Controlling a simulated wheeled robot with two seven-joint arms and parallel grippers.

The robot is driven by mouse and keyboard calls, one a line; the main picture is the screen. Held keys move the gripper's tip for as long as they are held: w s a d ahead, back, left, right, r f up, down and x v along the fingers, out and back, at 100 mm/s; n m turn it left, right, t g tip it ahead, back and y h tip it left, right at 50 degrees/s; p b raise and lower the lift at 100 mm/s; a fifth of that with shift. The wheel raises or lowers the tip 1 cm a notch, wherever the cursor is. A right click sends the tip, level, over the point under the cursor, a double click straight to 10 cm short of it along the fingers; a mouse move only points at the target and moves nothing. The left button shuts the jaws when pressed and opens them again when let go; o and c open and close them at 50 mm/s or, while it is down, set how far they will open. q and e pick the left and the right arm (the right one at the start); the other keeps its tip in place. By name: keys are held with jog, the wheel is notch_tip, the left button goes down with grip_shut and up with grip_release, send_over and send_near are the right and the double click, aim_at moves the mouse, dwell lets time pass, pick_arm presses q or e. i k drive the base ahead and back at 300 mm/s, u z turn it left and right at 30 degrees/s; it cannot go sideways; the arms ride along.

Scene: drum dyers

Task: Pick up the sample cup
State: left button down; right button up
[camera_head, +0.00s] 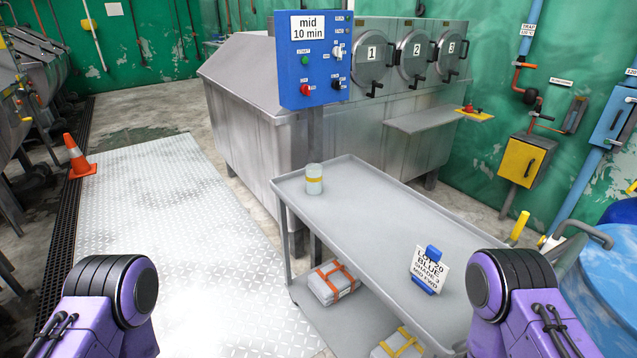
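The sample cup (314,180) is a small pale cylinder with a yellow band. It stands upright near the far left corner of the grey cart's top shelf (375,215). Purple and black parts of my two arms show at the bottom left and bottom right corners of the head view. Neither gripper is in the picture. Nothing visible touches the cup.
A sign reading "BLUE" in a blue holder (433,254) stands at the cart's near end. Strapped packages (333,281) lie on its lower shelf. A steel dye machine (250,92) with a blue control panel (313,62) stands behind. An orange cone (77,157) stands left of the open floor plate.

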aim_at(314, 180)
jog(key=u, duration=1.25)
jog(key=i, duration=1.85)
jog(key=z, duration=1.35)
